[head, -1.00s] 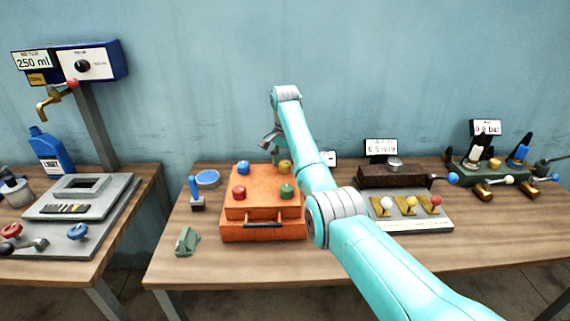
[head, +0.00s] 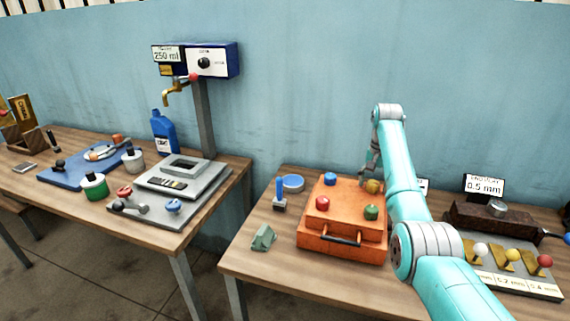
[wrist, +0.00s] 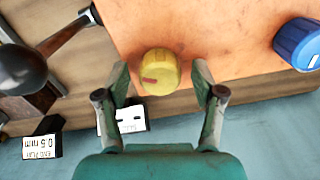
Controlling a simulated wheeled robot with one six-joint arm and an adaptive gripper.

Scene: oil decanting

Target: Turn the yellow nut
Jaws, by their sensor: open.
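The yellow nut (head: 373,187) sits on the far right corner of the orange box (head: 345,257). In the wrist view the yellow nut (wrist: 160,71) is a round knob with a red mark on its top. My gripper (wrist: 159,80) is open, with one finger on each side of the nut. Small gaps show between the nut and the fingers, and I cannot tell how far down they reach. In the head view my gripper (head: 368,178) is small and partly hidden beside the nut.
Blue (head: 330,179), red (head: 322,203) and green (head: 371,212) nuts share the box top. A dark gauge block (head: 480,217) stands right of the box, partly behind my arm. A blue-handled tool (head: 280,193) and a green block (head: 263,238) stand left of it.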

